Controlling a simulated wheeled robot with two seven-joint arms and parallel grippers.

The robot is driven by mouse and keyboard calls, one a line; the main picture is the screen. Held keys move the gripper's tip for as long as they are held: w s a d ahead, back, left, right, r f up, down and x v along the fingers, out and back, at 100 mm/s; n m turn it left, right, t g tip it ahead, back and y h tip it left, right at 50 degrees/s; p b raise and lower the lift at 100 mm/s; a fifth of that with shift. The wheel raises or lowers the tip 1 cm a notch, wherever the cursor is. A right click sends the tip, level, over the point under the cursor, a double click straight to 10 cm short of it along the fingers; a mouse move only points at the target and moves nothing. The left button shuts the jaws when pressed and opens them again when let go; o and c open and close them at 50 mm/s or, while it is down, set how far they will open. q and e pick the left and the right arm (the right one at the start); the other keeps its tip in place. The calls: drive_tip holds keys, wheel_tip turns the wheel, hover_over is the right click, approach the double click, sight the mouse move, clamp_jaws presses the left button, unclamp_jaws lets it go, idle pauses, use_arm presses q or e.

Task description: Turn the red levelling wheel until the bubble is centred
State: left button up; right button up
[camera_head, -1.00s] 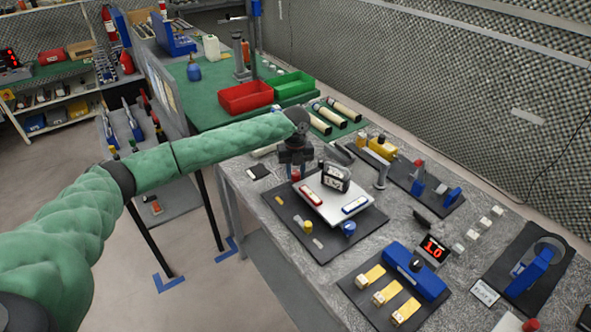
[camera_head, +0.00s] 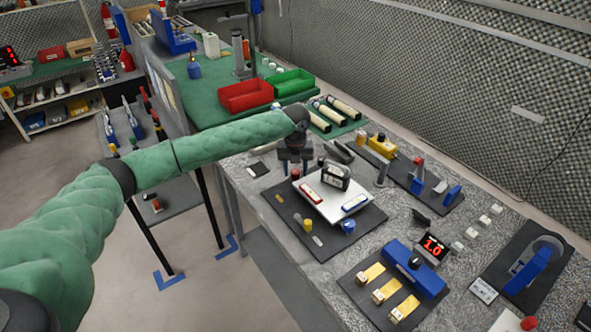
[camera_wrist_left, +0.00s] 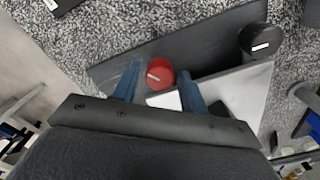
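The red levelling wheel (camera_wrist_left: 160,72) shows in the left wrist view with a pale mark on its top; it is a small red spot in the head view (camera_head: 295,174). My left gripper (camera_wrist_left: 159,70) is open, with one blue finger on either side of the wheel; I cannot tell whether either touches it. The white levelled plate (camera_head: 325,208) carries a red-framed vial (camera_head: 311,193), a blue-framed vial (camera_head: 355,203) and a black-framed display (camera_head: 335,176). The bubbles are too small to read. My right gripper is not in view.
A blue wheel (camera_head: 348,226) and a yellow knob (camera_head: 308,225) are at the plate's near side, on a dark mat (camera_head: 325,250). A black round knob (camera_wrist_left: 253,38) stands near the plate in the wrist view. A blue fixture (camera_head: 415,268) is at front right.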

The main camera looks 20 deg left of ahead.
sight(295, 171)
use_arm(q)
drive_tip(key=shift+o, duration=0.5)
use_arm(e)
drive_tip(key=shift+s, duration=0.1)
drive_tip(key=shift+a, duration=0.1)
use_arm(q)
drive_tip(key=shift+r, duration=0.2)
drive_tip(key=shift+r+b, duration=1.35)
drive_tip(key=shift+r, duration=2.3)
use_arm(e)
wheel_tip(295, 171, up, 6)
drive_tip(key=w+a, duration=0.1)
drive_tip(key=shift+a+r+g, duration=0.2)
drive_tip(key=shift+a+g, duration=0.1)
